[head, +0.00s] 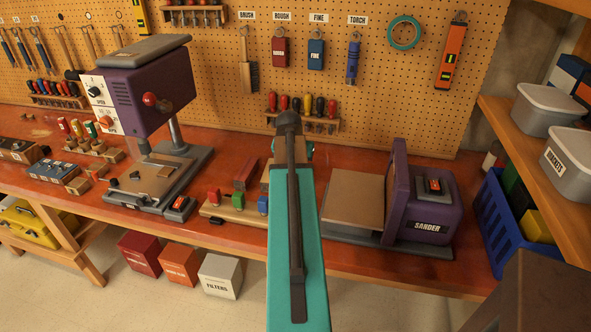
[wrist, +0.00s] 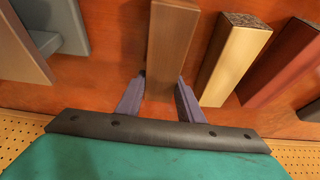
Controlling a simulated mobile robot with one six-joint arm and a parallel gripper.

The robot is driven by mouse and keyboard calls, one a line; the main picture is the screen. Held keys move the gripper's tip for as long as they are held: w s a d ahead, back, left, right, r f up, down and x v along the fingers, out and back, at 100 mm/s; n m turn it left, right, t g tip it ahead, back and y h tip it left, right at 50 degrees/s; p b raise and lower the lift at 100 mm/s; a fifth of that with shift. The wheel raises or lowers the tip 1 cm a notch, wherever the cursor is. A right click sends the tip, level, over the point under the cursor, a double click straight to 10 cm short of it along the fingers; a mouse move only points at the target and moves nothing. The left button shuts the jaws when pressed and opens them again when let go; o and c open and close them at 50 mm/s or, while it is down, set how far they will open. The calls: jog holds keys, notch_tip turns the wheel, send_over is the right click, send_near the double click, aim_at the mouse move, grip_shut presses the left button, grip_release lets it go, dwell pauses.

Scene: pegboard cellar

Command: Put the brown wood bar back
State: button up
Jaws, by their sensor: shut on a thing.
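The brown wood bar (wrist: 172,45) stands out between the two fingers of my gripper (wrist: 159,98) in the wrist view. The fingers are closed on its sides. I cannot tell whether the bar touches the bench or is held just above it. A pale wood bar (wrist: 236,58) and a dark red bar (wrist: 285,65) lie beside it, apart from the fingers.
The purple sander (head: 428,205) with its brown table (head: 343,198) stands close on the right of the arm. The purple drill press (head: 150,80) is on the left. A wooden block with coloured clamps (head: 236,211) lies left of the arm. The pegboard (head: 215,60) rises behind.

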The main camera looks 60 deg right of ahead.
jog(key=shift+f, duration=0.2)
jog(key=shift+f, duration=0.15)
jog(key=o, duration=1.2)
jog(key=shift+r, duration=0.2)
jog(key=shift+b+v, duration=1.1)
jog(key=shift+v, duration=4.85)
jog(key=shift+a, duration=0.1)
